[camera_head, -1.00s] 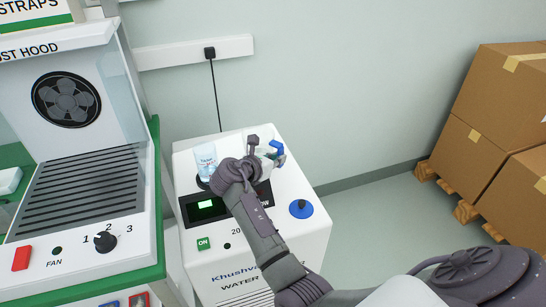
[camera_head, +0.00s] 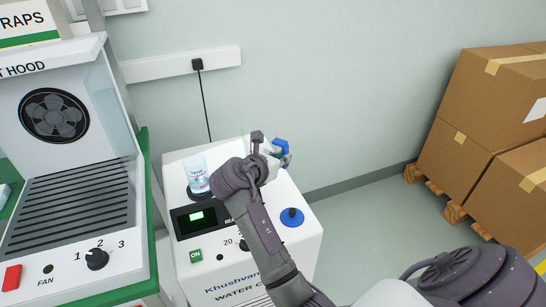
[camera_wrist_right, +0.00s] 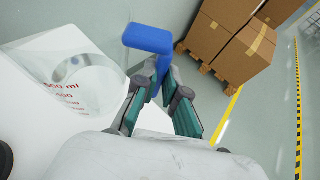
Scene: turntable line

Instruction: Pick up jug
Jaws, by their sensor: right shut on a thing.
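The jug is clear with red volume marks and a blue handle. In the right wrist view its clear body (camera_wrist_right: 82,82) is at the left and its blue handle (camera_wrist_right: 147,38) stands at the top middle. In the head view the blue handle (camera_head: 281,147) shows just beyond my right gripper (camera_head: 268,152), at the back right of the white water machine. The gripper hides much of the jug body. In the wrist view my right gripper (camera_wrist_right: 158,84) is shut on the jug at its handle. Whether the jug's base is clear of the machine top is hidden. My left gripper is not in view.
A fume hood (camera_head: 75,185) stands at the left. Stacked cardboard boxes (camera_head: 458,155) stand at the right. Open floor lies between.

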